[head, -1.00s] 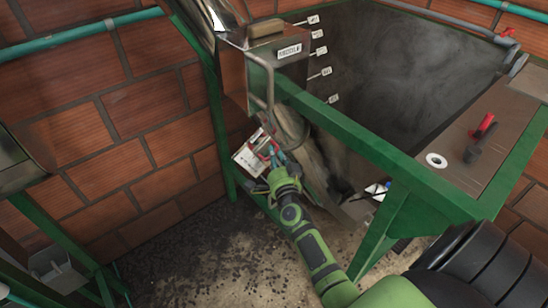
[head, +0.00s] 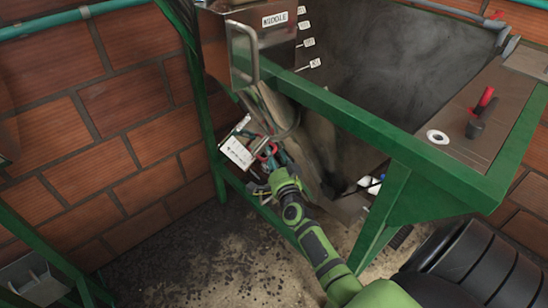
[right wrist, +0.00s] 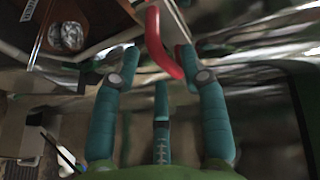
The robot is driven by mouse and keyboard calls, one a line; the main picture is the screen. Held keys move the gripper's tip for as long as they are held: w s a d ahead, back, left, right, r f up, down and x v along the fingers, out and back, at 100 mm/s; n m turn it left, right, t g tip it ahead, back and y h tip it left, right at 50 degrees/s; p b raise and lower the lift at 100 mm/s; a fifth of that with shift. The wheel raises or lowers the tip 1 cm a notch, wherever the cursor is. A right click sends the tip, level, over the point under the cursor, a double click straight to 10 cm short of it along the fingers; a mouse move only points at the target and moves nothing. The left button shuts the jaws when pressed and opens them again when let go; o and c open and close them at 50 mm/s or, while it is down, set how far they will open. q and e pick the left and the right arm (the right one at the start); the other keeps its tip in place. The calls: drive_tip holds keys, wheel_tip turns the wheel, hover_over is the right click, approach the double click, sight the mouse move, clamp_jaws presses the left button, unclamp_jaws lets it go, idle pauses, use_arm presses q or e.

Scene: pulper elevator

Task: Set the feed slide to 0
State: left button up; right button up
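A white plate (head: 236,152) sits low behind the green frame, with a red curved handle (head: 268,152) beside it. I take these to be the feed slide, but no scale reading is legible. My right gripper (head: 270,160) is at the handle, low under the metal box. In the right wrist view, its teal fingers (right wrist: 158,65) are spread, and the red handle (right wrist: 160,45) lies between the two upper fingertips, close to the right one. I cannot tell whether they touch. My left gripper is not in view.
A metal box (head: 215,45) labelled "MIDDLE" with a bar handle (head: 241,55) hangs above my right gripper. A green frame (head: 340,118) edges the tank on the right. A panel (head: 462,130) with a red lever (head: 483,101) is at right. The brick wall is at left.

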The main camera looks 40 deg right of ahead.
drive_tip(key=shift+r, duration=0.1)
drive_tip(key=v, duration=1.2)
drive_tip(key=s+a+f+n+g+y, duration=0.1)
drive_tip(key=a+f+n+g+y, duration=0.2)
drive_tip(key=f, duration=0.6)
drive_tip(key=s+a+f+n+g+y, duration=0.1)
drive_tip(key=s+a+f+n+y, duration=0.15)
drive_tip(key=a+f, duration=0.4)
drive_tip(key=s+a+f+n+g+y, duration=0.1)
drive_tip(key=s+a+f+n+g, duration=0.15)
drive_tip(key=s+f, duration=0.4)
drive_tip(key=s+a+f+n+g+y, duration=0.15)
drive_tip(key=s+f+n, duration=0.25)
drive_tip(key=f, duration=0.6)
drive_tip(key=s+f+n+g, duration=0.3)
drive_tip(key=s+f, duration=0.2)
drive_tip(key=s, duration=0.6)
drive_tip(key=s+f+n+g+h, duration=0.1)
drive_tip(key=s+f+n+g, duration=0.2)
drive_tip(key=s, duration=0.9)
wheel_tip(320, 180, down, 3)
drive_tip(key=shift+s+d+r+n+g, duration=0.1)
drive_tip(key=shift+s+d+n+g, duration=0.2)
drive_tip(key=shift+g, duration=0.5)
